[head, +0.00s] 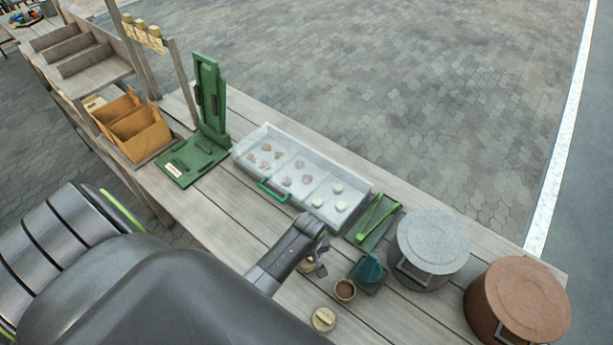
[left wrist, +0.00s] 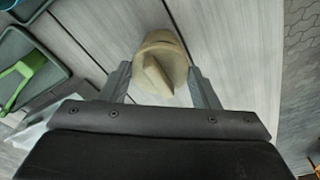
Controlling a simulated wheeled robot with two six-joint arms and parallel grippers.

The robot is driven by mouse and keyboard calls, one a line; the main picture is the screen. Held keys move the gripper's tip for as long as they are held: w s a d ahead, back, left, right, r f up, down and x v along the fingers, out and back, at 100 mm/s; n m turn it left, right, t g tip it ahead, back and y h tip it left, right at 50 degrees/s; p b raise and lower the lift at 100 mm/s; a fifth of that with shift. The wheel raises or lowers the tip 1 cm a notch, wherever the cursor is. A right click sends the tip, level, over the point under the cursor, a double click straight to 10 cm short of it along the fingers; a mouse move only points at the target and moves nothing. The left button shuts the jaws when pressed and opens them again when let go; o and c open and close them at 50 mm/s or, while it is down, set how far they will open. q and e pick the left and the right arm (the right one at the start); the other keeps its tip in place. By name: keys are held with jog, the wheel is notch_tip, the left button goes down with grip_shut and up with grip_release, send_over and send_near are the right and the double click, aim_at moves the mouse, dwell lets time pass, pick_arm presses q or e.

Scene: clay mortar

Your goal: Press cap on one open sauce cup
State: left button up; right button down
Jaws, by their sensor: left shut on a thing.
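My left gripper (head: 318,264) is above the table near its front edge. In the left wrist view its two fingers (left wrist: 160,88) stand on either side of a beige cap with a raised ridge (left wrist: 157,55), shut on it. A small part of the cap shows beside the fingers in the head view (head: 305,266). An open sauce cup with brown contents (head: 345,290) stands on the table just right of and below the gripper. Another beige ridged cap (head: 323,319) sits nearer the front; whether a cup is under it is unclear. My right gripper is not in view.
A teal pot (head: 369,269) stands close beside the open cup. A grey round container (head: 432,245) and a brown one (head: 520,300) stand right. A divided clear tray (head: 303,172) and a green press (head: 207,125) stand farther back.

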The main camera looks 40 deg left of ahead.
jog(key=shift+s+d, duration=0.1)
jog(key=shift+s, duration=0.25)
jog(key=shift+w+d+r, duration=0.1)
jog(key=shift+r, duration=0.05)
pick_arm(q)
jog(key=shift+f, duration=0.1)
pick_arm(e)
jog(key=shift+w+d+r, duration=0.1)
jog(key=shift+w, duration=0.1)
pick_arm(q)
jog(key=shift+p, duration=0.4)
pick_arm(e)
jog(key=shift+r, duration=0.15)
pick_arm(q)
jog(key=shift+f, duration=0.45)
dwell(1.1)
jog(key=o, duration=1.4)
jog(key=shift+o, duration=0.2)
